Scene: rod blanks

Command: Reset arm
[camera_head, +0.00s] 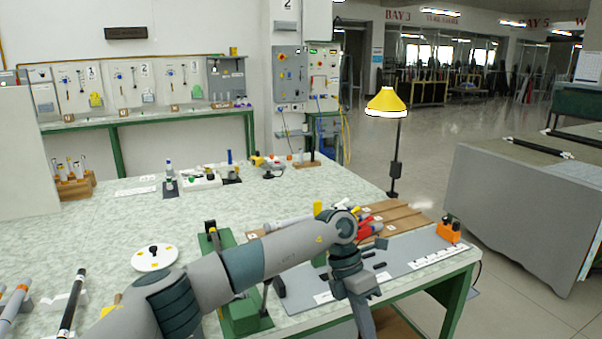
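My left arm comes in from the lower left and reaches across the table (110,220) to the right. Its wrist bends down near the table's front right. My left gripper (362,312) hangs at the front edge; its fingertips are not clear enough to tell open from shut. My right gripper is not in view. A dark rod (72,303) and a grey rod (14,309) lie at the lower left. A pale rod-like piece (285,223) lies behind my arm, which partly hides it.
A green fixture (243,314) stands beside my forearm, and a white disc (154,257) lies left of it. A wooden grooved board (402,217), red tool (367,229), orange block (449,231) and yellow lamp (386,103) are at the right. The table's middle left is mostly clear.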

